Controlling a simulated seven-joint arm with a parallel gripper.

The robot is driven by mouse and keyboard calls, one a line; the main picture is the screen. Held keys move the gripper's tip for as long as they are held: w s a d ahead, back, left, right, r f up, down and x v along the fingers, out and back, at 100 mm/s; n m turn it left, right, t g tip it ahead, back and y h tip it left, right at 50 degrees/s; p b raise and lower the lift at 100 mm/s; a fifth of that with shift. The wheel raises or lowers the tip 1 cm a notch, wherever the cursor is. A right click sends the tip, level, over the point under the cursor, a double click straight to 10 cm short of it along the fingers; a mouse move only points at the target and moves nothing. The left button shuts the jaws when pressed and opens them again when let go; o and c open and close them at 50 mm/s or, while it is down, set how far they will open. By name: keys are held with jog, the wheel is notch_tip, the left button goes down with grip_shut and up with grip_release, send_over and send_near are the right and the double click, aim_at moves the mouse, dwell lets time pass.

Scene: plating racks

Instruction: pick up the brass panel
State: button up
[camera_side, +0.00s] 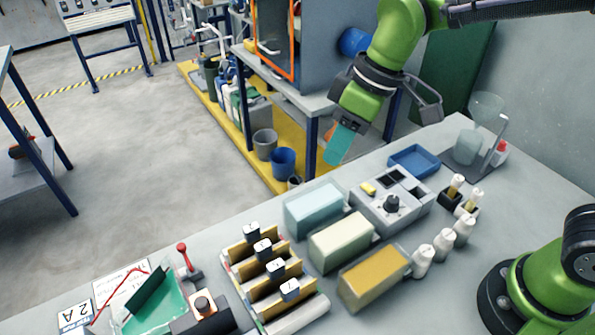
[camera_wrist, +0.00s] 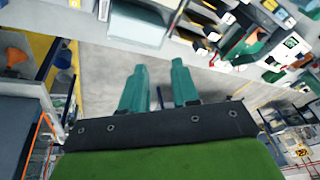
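A rack (camera_side: 312,317) on the near part of the bench holds several upright tan-gold panels (camera_side: 262,292), topped by black-and-white blocks. I cannot tell which of these, if any, is the brass panel. The lower parts of the panels are hidden in the rack.
Pale blue (camera_side: 314,208), pale green (camera_side: 341,241) and yellow-topped (camera_side: 375,277) tanks stand right of the rack. Beyond them are a grey control box (camera_side: 408,203), a blue tray (camera_side: 413,160) and white bottles (camera_side: 443,245). A green tray (camera_side: 168,300) lies left.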

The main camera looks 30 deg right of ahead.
aim_at(251, 226)
jog(key=w+a+n+g, duration=0.2)
jog(key=w+a+n, duration=0.1)
jog(key=a+n, duration=0.8)
jog(key=x, duration=1.7)
jog(key=shift+w, duration=0.15)
jog(key=shift+r, duration=0.1)
grip_shut()
